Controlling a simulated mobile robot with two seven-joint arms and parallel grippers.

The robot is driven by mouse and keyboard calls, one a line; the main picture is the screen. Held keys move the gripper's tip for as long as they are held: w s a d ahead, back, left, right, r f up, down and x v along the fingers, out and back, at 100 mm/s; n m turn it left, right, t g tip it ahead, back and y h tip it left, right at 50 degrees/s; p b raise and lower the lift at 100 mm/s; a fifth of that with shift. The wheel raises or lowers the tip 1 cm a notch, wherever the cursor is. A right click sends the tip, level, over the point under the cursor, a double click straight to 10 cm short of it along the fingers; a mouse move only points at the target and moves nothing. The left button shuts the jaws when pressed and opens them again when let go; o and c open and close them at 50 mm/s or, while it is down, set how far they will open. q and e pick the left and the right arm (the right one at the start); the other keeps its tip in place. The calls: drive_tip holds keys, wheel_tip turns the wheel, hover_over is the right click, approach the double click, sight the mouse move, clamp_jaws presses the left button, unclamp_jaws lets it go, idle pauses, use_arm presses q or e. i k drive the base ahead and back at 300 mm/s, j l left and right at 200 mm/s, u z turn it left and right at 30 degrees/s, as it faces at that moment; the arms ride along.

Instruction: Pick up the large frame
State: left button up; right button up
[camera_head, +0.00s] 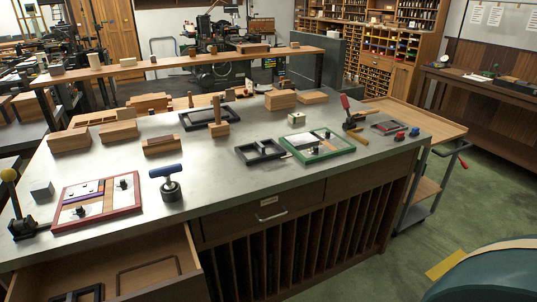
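Several frames lie flat on the grey-topped workbench (235,185). A red-rimmed frame (97,220) at the left holds pale and brown blocks with dark knobs. A green-rimmed frame (332,157) lies right of centre, with light plates and dark fittings inside. A smaller black frame (268,159) lies just left of the green one. Another black frame (190,127) lies farther back. A dark frame (80,294) shows partly in the open drawer. I cannot tell for certain which is the large frame. Neither of my grippers is in view.
A blue-handled roller (168,183) stands beside the red-rimmed frame. Wooden blocks (120,133) and a red-handled tool (347,108) lie on the bench. The open drawer (150,270) juts out at lower left. A wooden cart (420,125) stands at right, with green floor (400,250) before it.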

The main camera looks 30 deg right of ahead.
sight(258, 145)
drive_tip(key=l+z, duration=0.2)
drive_tip(key=z, duration=0.95)
